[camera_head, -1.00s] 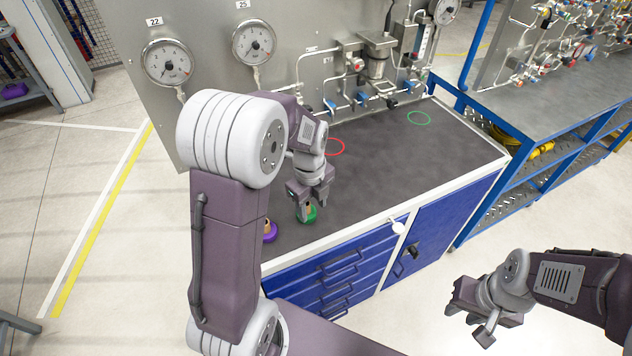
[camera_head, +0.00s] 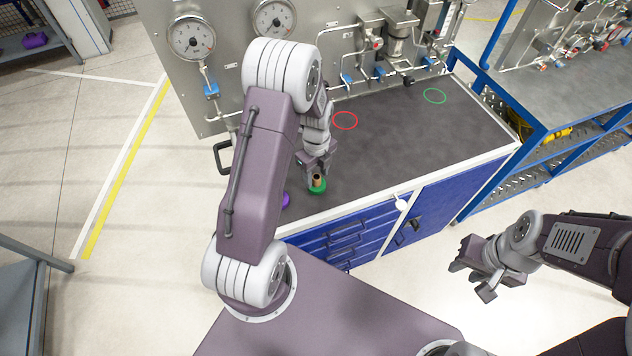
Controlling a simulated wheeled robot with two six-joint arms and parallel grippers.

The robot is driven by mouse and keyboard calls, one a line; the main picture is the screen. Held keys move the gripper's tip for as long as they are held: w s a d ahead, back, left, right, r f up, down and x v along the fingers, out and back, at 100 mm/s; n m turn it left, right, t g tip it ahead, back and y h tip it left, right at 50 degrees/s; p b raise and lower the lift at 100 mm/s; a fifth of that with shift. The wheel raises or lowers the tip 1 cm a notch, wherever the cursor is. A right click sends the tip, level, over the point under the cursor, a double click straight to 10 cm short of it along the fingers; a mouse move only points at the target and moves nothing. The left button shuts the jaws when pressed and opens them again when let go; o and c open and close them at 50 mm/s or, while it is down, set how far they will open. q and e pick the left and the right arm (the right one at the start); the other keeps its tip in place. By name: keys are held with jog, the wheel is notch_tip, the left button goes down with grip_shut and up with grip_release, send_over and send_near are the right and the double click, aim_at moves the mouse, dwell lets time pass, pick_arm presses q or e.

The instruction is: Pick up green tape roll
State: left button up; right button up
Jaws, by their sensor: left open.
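The green tape roll (camera_head: 317,190), with a brown core, sits on the dark bench top near its front edge. My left gripper (camera_head: 318,178) is open and right at the roll, reaching down from behind it. I cannot tell whether its fingers touch the roll. A finger is partly hidden by the roll and the gripper body. My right gripper (camera_head: 474,274) is open and empty, out over the floor in front of the bench.
A purple roll (camera_head: 286,200) lies just left of the green one, partly hidden by my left arm.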

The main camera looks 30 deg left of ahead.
pick_arm(q)
notch_tip(320, 180, down, 2)
jog(key=shift+f, duration=0.1)
jog(key=shift+w+f, duration=0.15)
jog(key=shift+w, duration=0.15)
jog(key=shift+s, duration=0.2)
grip_shut()
jog(key=shift+w+r, duration=0.15)
jog(key=shift+r, duration=0.05)
